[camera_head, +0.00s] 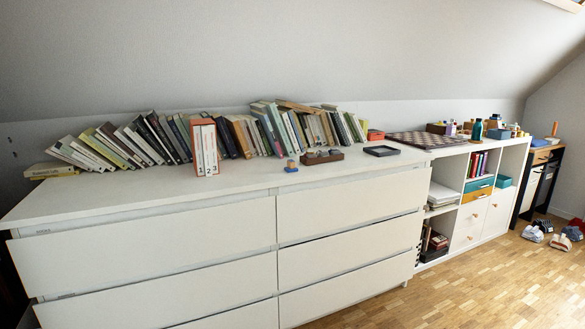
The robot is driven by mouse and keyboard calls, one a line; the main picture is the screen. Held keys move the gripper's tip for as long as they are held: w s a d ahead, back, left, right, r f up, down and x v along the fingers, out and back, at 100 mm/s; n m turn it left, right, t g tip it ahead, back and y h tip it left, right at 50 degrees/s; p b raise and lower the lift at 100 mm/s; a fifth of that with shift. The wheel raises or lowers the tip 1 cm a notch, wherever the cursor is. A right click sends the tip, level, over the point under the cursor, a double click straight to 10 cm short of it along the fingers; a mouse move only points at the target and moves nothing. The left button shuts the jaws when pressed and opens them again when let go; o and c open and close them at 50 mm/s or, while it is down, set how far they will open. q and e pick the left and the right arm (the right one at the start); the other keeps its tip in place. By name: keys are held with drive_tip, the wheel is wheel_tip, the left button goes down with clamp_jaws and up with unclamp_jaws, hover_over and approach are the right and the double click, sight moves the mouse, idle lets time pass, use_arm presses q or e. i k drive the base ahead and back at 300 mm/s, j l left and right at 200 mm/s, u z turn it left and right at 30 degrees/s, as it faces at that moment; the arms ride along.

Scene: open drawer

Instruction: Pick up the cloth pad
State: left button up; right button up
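I cannot make out a cloth pad for certain. A flat dark square item (381,151) lies on the white dresser top near its right end; I cannot tell whether it is cloth or a shallow tray. Neither of my grippers shows in the head view.
The white dresser (200,194) has its upper left drawer (150,245) slightly pulled out. Leaning books (130,145), an orange box (204,148), a blue figure (291,166) and a brown box (322,157) stand on top. A chessboard (425,139) lies on the shelf unit. The dresser top's front strip is clear.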

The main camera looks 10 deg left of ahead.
sight(291, 167)
drive_tip(key=z, duration=0.2)
drive_tip(key=i+j+z, duration=0.25)
drive_tip(key=z, duration=0.2)
drive_tip(key=i+j+z, duration=0.2)
drive_tip(key=j+z, duration=0.25)
